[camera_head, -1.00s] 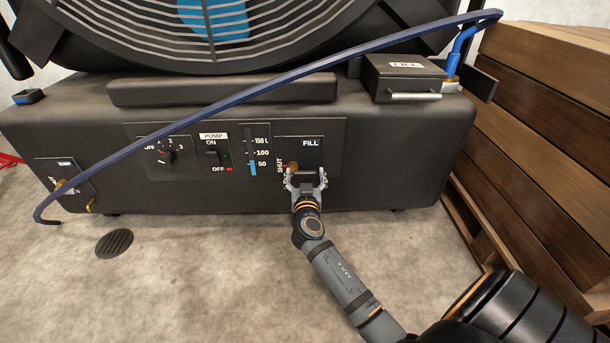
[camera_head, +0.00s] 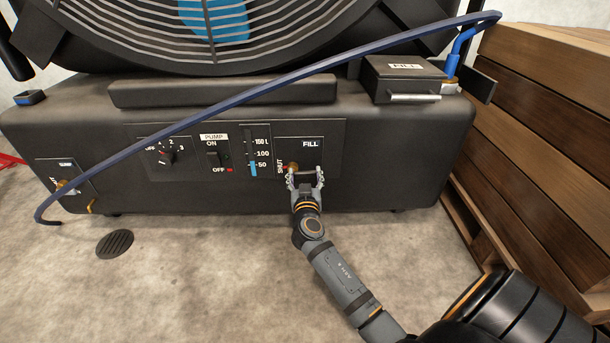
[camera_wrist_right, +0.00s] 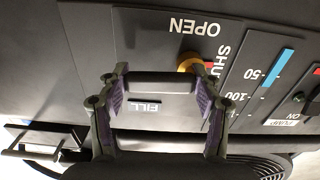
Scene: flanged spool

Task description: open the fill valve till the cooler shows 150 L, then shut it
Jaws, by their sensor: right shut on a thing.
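The cooler (camera_head: 400,150) is a big dark box with a fan grille above. Its FILL valve has a brass hub (camera_head: 293,167), also seen in the right wrist view (camera_wrist_right: 190,63), beside the SHUT lettering; OPEN is printed nearby. My right gripper (camera_head: 305,176) is at the FILL panel, shut on the valve's dark handle (camera_wrist_right: 160,84), which lies between the fingers in the wrist view. The fingers hide part of the handle; its exact angle is hard to tell. The level gauge (camera_head: 252,150) shows blue up to a little above the 50 mark. My left gripper is not in view.
Left of the gauge are the PUMP switch (camera_head: 212,154) and a rotary dial (camera_head: 167,157). A blue hose (camera_head: 270,90) slants across the cooler's front. A wooden crate stack (camera_head: 540,110) stands close on the right. A floor drain (camera_head: 115,242) lies front left.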

